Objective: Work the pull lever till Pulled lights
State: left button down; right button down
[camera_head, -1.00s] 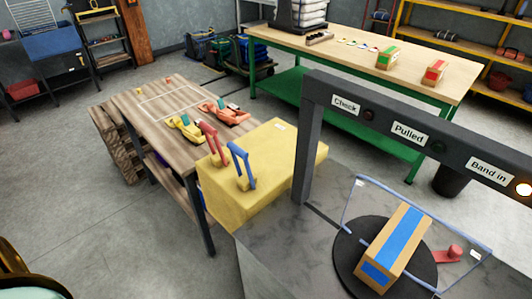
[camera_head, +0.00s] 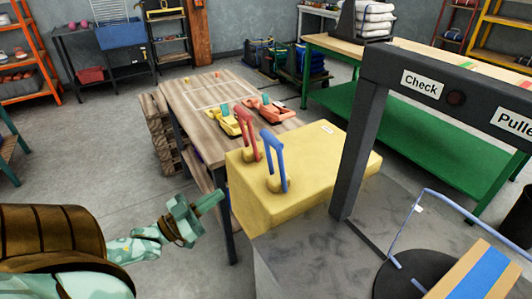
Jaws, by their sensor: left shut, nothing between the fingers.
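A red lever (camera_head: 246,134) and a blue lever (camera_head: 274,160) stand up on a yellow block (camera_head: 335,150). No label tells which is the pull lever. The "Pulled" sign (camera_head: 514,124) is cut off at the right edge, and its lamp is out of view. My left gripper (camera_head: 214,201) is shut and empty, left of the yellow block and apart from both levers. My right gripper is not in view.
A dark frame (camera_head: 360,140) with a "Check" sign (camera_head: 422,85) and an unlit red lamp (camera_head: 456,98) stands right of the levers. A box with a blue band (camera_head: 480,272) lies on a black disc. A wooden table (camera_head: 190,118) holds yellow and orange tools.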

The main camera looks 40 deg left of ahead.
pick_arm(q)
notch_tip(320, 180, up, 7)
jog(key=s+d+n+t+h, duration=0.1)
jog(key=t, duration=0.2)
jog(key=shift+d+r+h, duration=0.2)
jog(key=shift+h, duration=0.2)
jog(key=w+f+b+x, duration=0.1)
jog(key=f+b+x, duration=0.1)
jog(key=x, duration=1)
jog(key=shift+w+d+r, duration=0.2)
jog(key=shift+w+d, duration=0.15)
jog(key=shift+w, duration=0.05)
